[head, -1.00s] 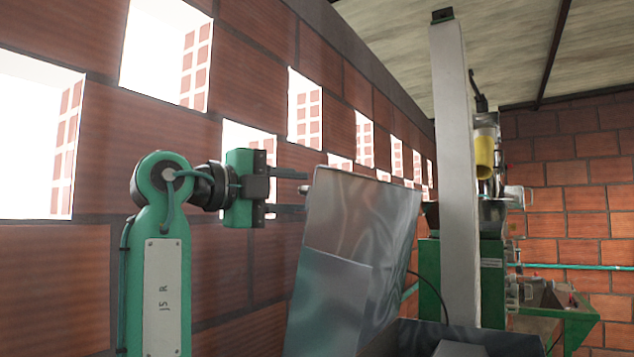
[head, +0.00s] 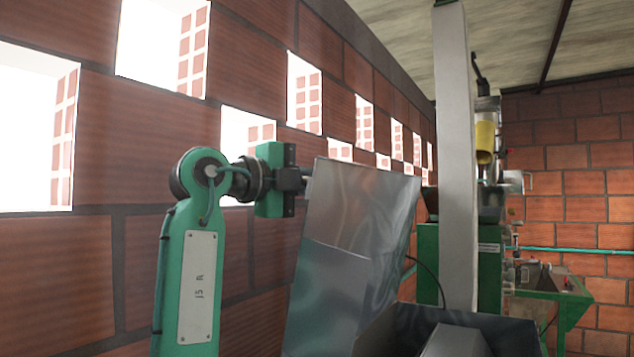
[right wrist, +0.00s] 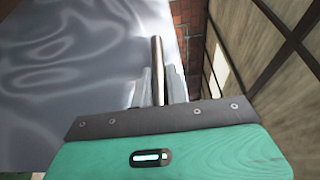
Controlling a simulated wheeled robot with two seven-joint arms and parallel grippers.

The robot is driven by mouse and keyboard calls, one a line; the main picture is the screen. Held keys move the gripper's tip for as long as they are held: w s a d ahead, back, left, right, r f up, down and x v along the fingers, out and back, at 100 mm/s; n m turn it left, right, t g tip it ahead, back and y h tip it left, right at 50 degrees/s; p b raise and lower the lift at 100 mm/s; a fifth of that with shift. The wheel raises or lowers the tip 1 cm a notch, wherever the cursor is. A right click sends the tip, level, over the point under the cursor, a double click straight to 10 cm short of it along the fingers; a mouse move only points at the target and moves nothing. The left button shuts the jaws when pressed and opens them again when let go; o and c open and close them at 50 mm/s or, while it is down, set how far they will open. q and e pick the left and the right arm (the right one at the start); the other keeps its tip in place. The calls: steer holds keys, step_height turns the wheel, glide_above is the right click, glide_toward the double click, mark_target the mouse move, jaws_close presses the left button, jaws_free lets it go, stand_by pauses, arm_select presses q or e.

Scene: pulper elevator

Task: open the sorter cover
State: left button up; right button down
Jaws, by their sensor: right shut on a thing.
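The sorter cover (head: 350,250) is a shiny grey metal sheet. It stands steeply raised and slightly tilted in the middle of the head view, and it fills the left of the right wrist view (right wrist: 75,75). My right gripper (head: 304,184), on the green arm marked R, is at the cover's upper left edge, its fingertips partly hidden there. In the right wrist view its fingers (right wrist: 158,88) are shut around a thin metal rod (right wrist: 157,65) beside the sheet, apparently the cover's handle. My left gripper is in neither current view.
A dark metal bin (head: 400,325) lies at the cover's lower right. A pale post (head: 456,150) stands just behind it, with a green machine (head: 487,265) and yellow cylinder (head: 485,140) beyond. A brick wall (head: 100,270) with bright openings runs along the left.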

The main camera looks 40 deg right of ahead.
mark_target(340, 185)
steer(key=shift+s+f, duration=0.15)
steer(key=shift+s, duration=0.15)
steer(key=s, duration=0.1)
steer(key=s+b, duration=0.1)
steer(key=s+d+m+b, duration=0.1)
steer(key=shift+f+y, duration=0.25)
steer(key=shift+y, duration=0.05)
steer(key=shift+s+r, duration=0.1)
steer(key=shift+s, duration=0.05)
steer(key=c, duration=1.4)
jaws_free()
steer(key=w+a+b, duration=0.2)
steer(key=a+b, duration=0.2)
steer(key=a, duration=1)
steer(key=shift+r, duration=0.3)
